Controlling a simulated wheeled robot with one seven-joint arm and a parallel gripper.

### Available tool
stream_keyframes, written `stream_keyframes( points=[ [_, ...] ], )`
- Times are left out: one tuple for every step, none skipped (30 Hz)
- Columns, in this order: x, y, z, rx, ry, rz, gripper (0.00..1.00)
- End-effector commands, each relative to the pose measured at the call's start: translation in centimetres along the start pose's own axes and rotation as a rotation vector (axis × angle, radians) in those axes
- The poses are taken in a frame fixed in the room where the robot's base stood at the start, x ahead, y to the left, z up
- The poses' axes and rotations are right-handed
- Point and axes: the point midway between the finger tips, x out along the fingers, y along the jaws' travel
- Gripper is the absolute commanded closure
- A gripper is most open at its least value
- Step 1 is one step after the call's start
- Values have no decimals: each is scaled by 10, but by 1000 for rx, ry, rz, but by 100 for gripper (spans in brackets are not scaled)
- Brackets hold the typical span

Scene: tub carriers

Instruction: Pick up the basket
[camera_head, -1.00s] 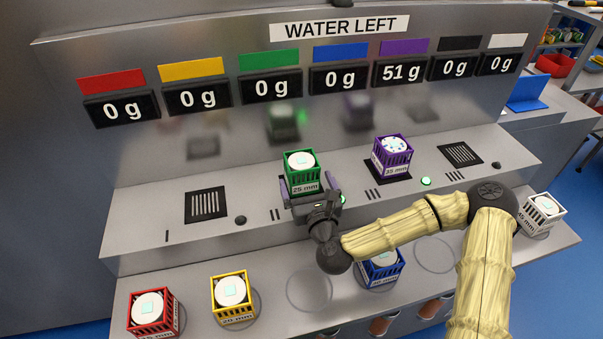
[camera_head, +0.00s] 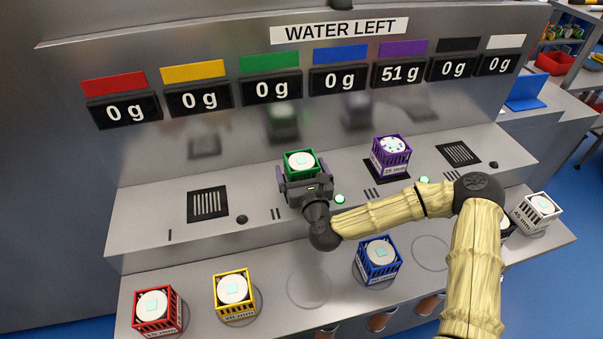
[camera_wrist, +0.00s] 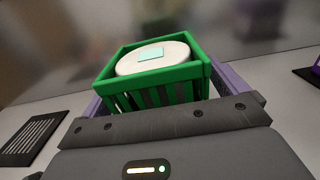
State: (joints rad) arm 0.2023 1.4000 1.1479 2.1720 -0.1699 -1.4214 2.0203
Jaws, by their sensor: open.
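A green basket (camera_head: 299,162) with a white round tub inside stands on the raised shelf, under the green sign. My gripper (camera_head: 303,174) is at its near side, open. Its purple fingers lie to the left and right of the basket. In the wrist view the green basket (camera_wrist: 155,75) sits between the fingers, upright, with its rim above them. The gripper's palm (camera_wrist: 170,130) hides its lower part, and I cannot tell whether the fingers touch it. A purple basket (camera_head: 391,154) with a white perforated top stands on a dark pad to the right.
Red (camera_head: 157,311), yellow (camera_head: 234,295), blue (camera_head: 378,258) and white (camera_head: 536,213) baskets stand on the lower front shelf. An empty grated pad (camera_head: 207,204) is left of my gripper. The display wall (camera_head: 220,140) rises behind; the purple display reads 51 g.

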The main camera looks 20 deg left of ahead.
Motion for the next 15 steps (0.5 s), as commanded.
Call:
stream_keyframes(
  points=[
    [0, 0, 0, 0, 0, 0, 2],
    [0, 0, 0, 0, 0, 0, 2],
    [0, 0, 0, 0, 0, 0, 2],
    [0, 0, 0, 0, 0, 0, 4],
    [0, 0, 0, 0, 0, 0, 10],
    [0, 0, 0, 0, 0, 0, 18],
    [0, 0, 0, 0, 0, 0, 23],
    [0, 0, 0, 0, 0, 0, 29],
    [0, 0, 0, 0, 0, 0, 37],
    [0, 0, 0, 0, 0, 0, 43],
    [0, 0, 0, 0, 0, 0, 49],
    [0, 0, 0, 0, 0, 0, 57],
    [0, 0, 0, 0, 0, 0, 63],
    [0, 0, 0, 0, 0, 0, 69],
    [0, 0, 2, 0, -4, 0, 70]
  ],
)
